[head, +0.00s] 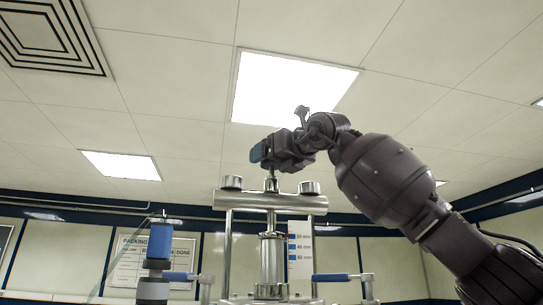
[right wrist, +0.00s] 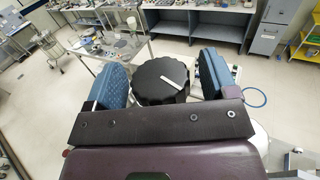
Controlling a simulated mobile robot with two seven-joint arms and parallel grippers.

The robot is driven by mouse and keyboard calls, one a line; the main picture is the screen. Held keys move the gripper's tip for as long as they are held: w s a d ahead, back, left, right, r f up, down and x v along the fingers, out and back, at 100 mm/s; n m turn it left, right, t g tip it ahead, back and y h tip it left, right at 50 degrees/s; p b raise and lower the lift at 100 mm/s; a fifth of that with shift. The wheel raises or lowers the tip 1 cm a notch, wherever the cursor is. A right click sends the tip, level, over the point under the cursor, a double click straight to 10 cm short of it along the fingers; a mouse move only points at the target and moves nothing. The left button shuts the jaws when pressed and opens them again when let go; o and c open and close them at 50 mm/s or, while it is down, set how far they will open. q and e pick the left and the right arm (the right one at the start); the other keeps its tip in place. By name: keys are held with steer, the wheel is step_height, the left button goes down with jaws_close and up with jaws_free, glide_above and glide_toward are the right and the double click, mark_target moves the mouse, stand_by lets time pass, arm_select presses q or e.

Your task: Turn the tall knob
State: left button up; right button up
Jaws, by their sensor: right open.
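The tall knob (right wrist: 150,88) is black and ribbed, with a white line on its top slanting down to the right in the right wrist view. My right gripper (right wrist: 163,74) is open, with one blue-padded finger on each side of the knob. The left finger looks very close to the knob; a narrow gap shows on the right. Whether either finger touches it, I cannot tell. In the head view my right gripper (head: 262,152) is above the steel column's crossbar (head: 270,201), at the top of a thin spindle (head: 271,183). There the gripper hides the knob. My left gripper is not in view.
Two posts carry the crossbar around a steel cylinder (head: 272,258). Blue-handled levers (head: 331,278) stick out at both sides. A blue-and-grey upright fitting (head: 158,242) stands at left. In the right wrist view, benches with clutter (right wrist: 205,18) stand beyond open floor.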

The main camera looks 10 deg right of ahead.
steer(key=c, duration=0.9)
steer(key=shift+t+h, duration=0.3)
steer(key=shift+h, duration=0.1)
